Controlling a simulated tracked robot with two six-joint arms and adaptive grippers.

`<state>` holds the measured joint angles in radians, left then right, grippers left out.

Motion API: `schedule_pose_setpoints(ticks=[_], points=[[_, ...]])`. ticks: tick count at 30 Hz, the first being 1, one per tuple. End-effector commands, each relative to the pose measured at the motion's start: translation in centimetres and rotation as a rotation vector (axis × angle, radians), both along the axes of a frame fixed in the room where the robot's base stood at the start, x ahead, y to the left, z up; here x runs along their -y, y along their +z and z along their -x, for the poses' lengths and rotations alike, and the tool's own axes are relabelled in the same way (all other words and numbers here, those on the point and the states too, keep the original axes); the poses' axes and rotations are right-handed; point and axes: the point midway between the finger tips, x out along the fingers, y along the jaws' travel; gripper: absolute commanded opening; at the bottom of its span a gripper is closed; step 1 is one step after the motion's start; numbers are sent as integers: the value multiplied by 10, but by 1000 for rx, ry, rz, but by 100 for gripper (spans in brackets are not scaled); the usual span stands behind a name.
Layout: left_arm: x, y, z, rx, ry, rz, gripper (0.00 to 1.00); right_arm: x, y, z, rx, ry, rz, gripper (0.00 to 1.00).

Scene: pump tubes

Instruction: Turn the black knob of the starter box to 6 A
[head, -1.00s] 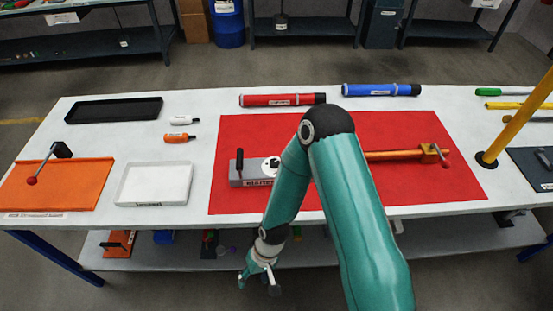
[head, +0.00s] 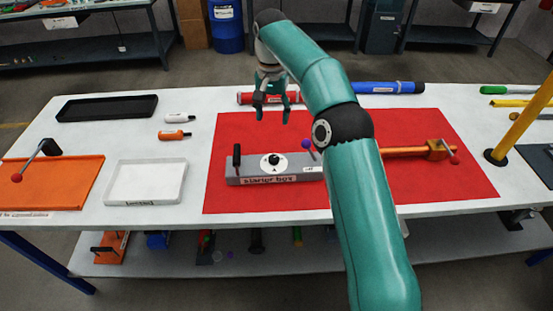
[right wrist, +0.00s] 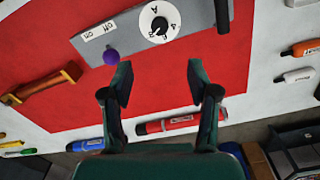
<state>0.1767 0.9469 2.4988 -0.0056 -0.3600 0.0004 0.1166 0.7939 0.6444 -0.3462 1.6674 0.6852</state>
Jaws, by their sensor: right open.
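The grey starter box (head: 300,174) lies on the red mat (head: 440,185). Its black knob (head: 273,159) sits on a white dial on top. In the right wrist view the black knob (right wrist: 158,25) is at the centre of the lettered dial, upside down. A purple ball (head: 306,144) is at the box's right end, by an on/off label, and shows in the right wrist view (right wrist: 111,57). A black upright handle (head: 237,157) stands at the left end. My right gripper (head: 272,115) is open and empty, above and behind the box. My left gripper is not in view.
A red tube (head: 247,98) and a blue tube (head: 390,88) lie behind the mat. An orange clamp (head: 420,149) is right of my arm. A white tray (head: 147,182) and orange board (head: 50,185) are at left. A yellow post (head: 520,110) stands at right.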

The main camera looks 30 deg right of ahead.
Motion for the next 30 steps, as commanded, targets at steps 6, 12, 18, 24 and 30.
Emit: schedule_pose_setpoints(ticks=[6, 12, 18, 24, 30], points=[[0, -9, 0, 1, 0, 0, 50, 4, -5, 1, 10, -18, 5, 60], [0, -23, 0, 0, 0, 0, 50, 4, -38, 2, 7, -17, 5, 60], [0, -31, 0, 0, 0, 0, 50, 4, -81, 2, 7, -17, 3, 60], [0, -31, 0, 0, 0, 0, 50, 4, -121, 2, 8, -17, 4, 60], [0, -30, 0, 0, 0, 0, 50, 4, -149, 2, 8, -18, 3, 60]])
